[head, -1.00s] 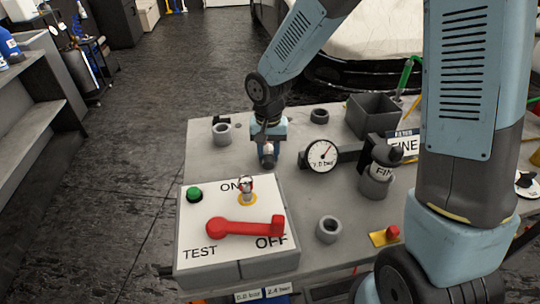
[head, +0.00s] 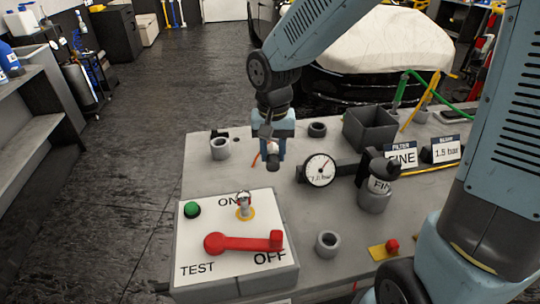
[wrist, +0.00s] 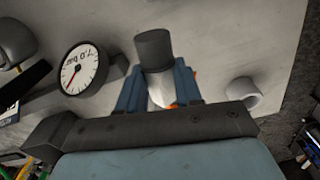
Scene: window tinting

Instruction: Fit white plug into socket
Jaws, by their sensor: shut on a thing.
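My gripper (head: 273,155) is over the grey bench, behind the switch panel, its blue fingers closed on the white plug (head: 272,147). In the wrist view the white plug (wrist: 160,90) sits between the fingers, with a dark grey cylinder (wrist: 153,48) in line with it that seems part of the same piece. A bit of orange shows beside it. Hollow grey round holders stand on the bench: one left of my gripper (head: 220,148), one behind it to the right (head: 317,129), one at the front (head: 328,243). I cannot tell which is the socket.
The switch panel (head: 195,241) with a red lever (head: 245,243) and green button (head: 192,209) lies in front. A pressure gauge (head: 319,170), a grey filter cup (head: 373,197) and a square open box (head: 368,130) stand to the right.

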